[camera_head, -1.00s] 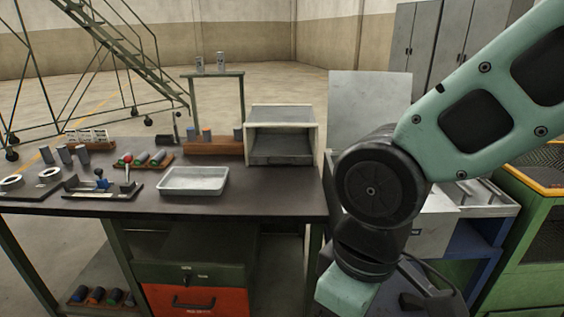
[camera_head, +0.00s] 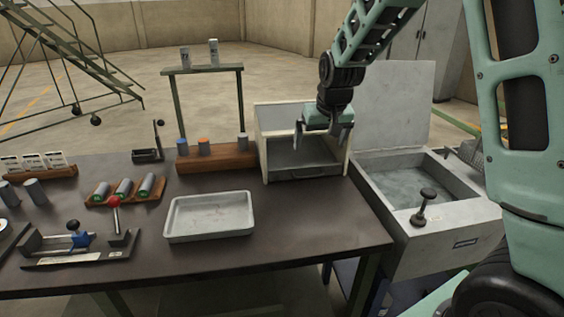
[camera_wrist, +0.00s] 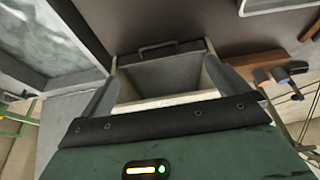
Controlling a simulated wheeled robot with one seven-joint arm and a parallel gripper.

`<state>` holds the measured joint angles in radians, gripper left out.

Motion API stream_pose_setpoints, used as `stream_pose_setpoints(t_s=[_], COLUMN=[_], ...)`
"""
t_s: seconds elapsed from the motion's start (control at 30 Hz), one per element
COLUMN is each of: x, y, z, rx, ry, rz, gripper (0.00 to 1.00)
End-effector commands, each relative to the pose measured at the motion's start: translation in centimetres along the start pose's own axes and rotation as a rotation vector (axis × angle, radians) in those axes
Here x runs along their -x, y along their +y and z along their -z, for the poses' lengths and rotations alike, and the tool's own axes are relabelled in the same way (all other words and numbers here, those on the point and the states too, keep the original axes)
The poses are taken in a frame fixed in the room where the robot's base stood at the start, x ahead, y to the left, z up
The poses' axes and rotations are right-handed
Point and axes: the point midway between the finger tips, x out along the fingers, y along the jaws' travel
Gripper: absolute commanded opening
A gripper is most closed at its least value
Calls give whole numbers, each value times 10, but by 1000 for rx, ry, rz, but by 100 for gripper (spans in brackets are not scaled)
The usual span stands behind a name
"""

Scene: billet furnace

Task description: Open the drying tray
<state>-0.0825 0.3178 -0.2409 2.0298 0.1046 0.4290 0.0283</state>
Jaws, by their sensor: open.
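The drying tray (camera_head: 303,173) is a dark grey drawer low in an off-white box (camera_head: 261,148) at the back right of the table. Its front looks about flush with the box's front. In the wrist view the tray's dark front (camera_wrist: 180,50) carries a bar handle (camera_wrist: 157,47), facing away from my gripper. My gripper (camera_head: 322,134) is open and empty, fingers pointing down, over the upper part of the box. In the wrist view its two fingers (camera_wrist: 157,82) stand left and right of the box opening. No contact with the handle shows.
A shallow metal pan (camera_head: 209,216) lies on the table (camera_head: 300,235) in front of the box, to the left. A wooden rack (camera_head: 220,158) stands close left of the box. An open-lidded basin (camera_head: 412,182) is at the right. Clear tabletop lies before the tray.

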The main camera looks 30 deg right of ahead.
Motion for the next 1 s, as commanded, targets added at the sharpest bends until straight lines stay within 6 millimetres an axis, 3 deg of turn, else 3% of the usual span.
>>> stream_pose_setpoints(t_s=[0.1,0.27,0.8,1.0], x=[-4,-18,-127,-158], y=[17,19,21,21], z=[10,11,12,13], rx=[-27,-30,-30,-28], ry=[15,15,13,15], rz=[-23,-26,-24,-24], gripper=[100,100,100,100])
